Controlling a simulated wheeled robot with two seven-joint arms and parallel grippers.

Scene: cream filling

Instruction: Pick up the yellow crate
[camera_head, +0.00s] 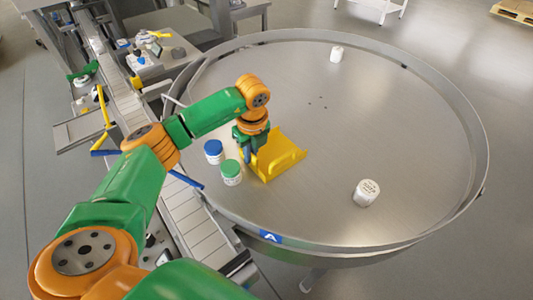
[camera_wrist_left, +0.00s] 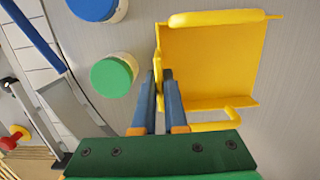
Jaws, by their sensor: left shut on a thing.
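The yellow crate (camera_head: 276,158) sits on the round metal table, left of its middle. It also shows in the left wrist view (camera_wrist_left: 212,65), with a raised bar at two opposite ends. My left gripper (camera_head: 249,155) is over the crate's left side. In the left wrist view the two dark fingers (camera_wrist_left: 160,85) are close together, shut on the crate's left wall. I cannot tell whether the crate is lifted off the table. My right gripper is not in view.
A jar with a blue lid (camera_head: 213,150) and a jar with a green lid (camera_head: 231,172) stand just left of the crate. White jars stand at the right front (camera_head: 367,193) and at the back (camera_head: 337,54). The round table (camera_head: 390,120) has a raised rim. A conveyor (camera_head: 190,215) runs along its left.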

